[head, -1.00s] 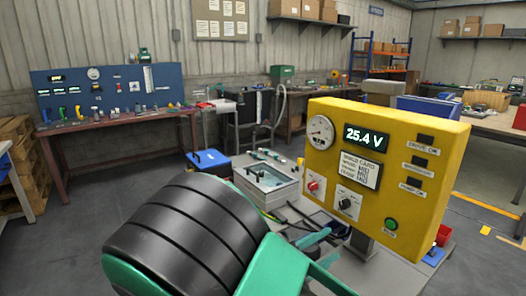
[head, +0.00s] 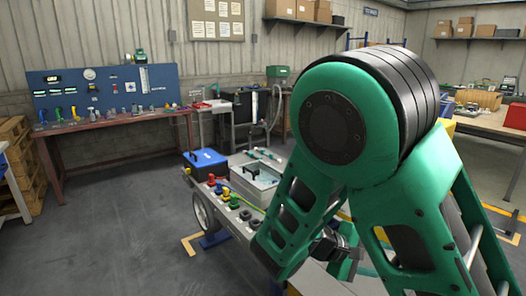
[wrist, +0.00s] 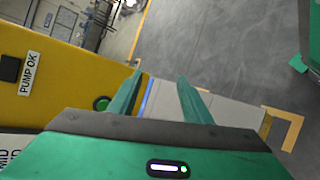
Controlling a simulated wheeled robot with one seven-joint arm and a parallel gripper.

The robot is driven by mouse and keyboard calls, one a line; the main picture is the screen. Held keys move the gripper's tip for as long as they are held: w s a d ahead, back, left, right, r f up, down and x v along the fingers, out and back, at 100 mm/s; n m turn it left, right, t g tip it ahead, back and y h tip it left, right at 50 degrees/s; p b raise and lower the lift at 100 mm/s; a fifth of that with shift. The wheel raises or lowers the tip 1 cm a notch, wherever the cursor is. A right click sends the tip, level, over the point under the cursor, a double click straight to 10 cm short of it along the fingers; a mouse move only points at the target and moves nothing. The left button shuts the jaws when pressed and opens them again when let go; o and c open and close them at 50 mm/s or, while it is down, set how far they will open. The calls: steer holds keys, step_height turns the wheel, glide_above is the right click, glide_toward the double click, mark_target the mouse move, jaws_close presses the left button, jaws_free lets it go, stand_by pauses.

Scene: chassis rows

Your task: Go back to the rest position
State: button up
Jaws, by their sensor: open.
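My gripper (wrist: 160,98) shows in the wrist view with its two green fingers apart and nothing between them. Its fingers are close to the yellow panel (wrist: 75,80), which has a "PUMP OK" label and a green button (wrist: 101,103) beside the left finger. I cannot tell whether the finger touches the panel. In the head view my green and black arm is folded high across the right half. It hides most of the yellow panel, and the gripper cannot be made out there.
A bench with a blue board (head: 107,93) is at the back left. Open floor (head: 115,230) lies at the front left.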

steer(key=s+d+m+g+y, duration=0.3)
steer(key=s+d+m, duration=0.15)
steer(key=d, duration=0.25)
steer(key=s+d+r+m+y, duration=0.1)
steer(key=s+m+y, duration=0.3)
steer(key=s, duration=0.5)
steer(key=s+d+r+m+y, duration=0.2)
steer(key=s+r+m+y, duration=0.2)
steer(key=s, duration=0.5)
steer(key=shift+s+d+r+m+t+y, duration=0.15)
steer(key=shift+d+r+m+t+y, duration=0.2)
steer(key=shift+y, duration=0.55)
steer(key=shift+a, duration=0.1)
steer(key=shift+w+f, duration=0.3)
steer(key=shift+w, duration=0.35)
steer(key=shift+c, duration=0.4)
